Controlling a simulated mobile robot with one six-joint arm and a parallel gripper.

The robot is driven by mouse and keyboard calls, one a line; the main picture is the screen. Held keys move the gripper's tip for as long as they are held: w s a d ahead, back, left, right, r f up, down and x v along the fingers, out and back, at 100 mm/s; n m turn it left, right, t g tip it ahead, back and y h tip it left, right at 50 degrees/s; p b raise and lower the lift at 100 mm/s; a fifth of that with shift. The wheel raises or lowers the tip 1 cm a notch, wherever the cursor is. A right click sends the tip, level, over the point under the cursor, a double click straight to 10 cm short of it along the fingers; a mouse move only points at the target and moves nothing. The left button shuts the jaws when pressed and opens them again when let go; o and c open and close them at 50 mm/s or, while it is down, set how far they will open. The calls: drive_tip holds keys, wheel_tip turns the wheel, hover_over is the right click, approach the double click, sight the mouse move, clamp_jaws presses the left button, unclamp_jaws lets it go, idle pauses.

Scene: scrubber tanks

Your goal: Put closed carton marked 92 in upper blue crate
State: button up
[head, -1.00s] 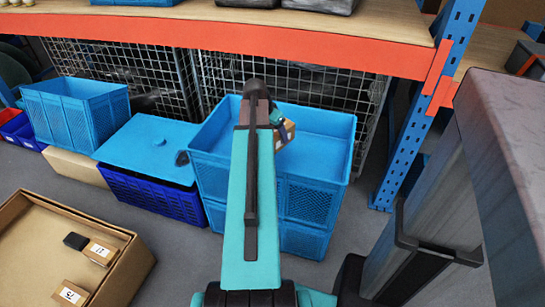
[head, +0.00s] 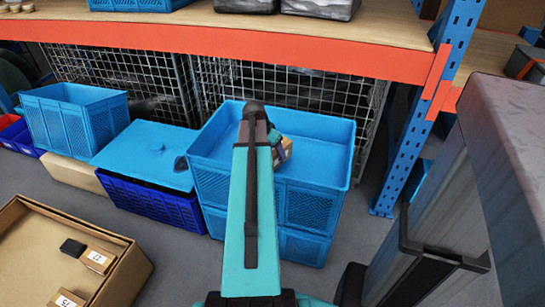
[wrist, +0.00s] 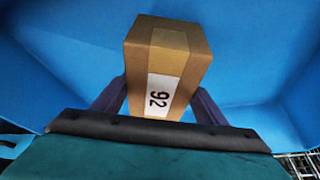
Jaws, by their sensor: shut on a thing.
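The closed carton marked 92 (wrist: 185,65) is brown, with a tape strip and a white label, and fills the middle of the wrist view. My gripper (wrist: 158,98) is shut on it, one dark finger on each side. Blue crate walls surround the carton in that view. In the head view the upper blue crate (head: 325,125) stands on another blue crate, and part of the carton (head: 284,151) shows beside my wrist, over the crate's opening. My arm hides the rest of the carton. I cannot tell whether it touches the crate floor.
A blue-lidded crate (head: 150,150) and an open blue crate (head: 75,118) stand to the left. An open cardboard box (head: 130,262) with smaller cartons is at lower left. An orange shelf beam (head: 250,48) runs above; a blue post (head: 415,130) stands right.

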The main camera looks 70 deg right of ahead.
drive_tip(key=shift+f+b, duration=0.4)
drive_tip(key=shift+f, duration=1.45)
drive_tip(key=shift+f, duration=0.15)
drive_tip(key=o, duration=1.3)
drive_tip(key=p+v, duration=0.2)
drive_tip(key=v, duration=1)
drive_tip(key=shift+d, duration=0.1)
drive_tip(key=shift+r, duration=0.25)
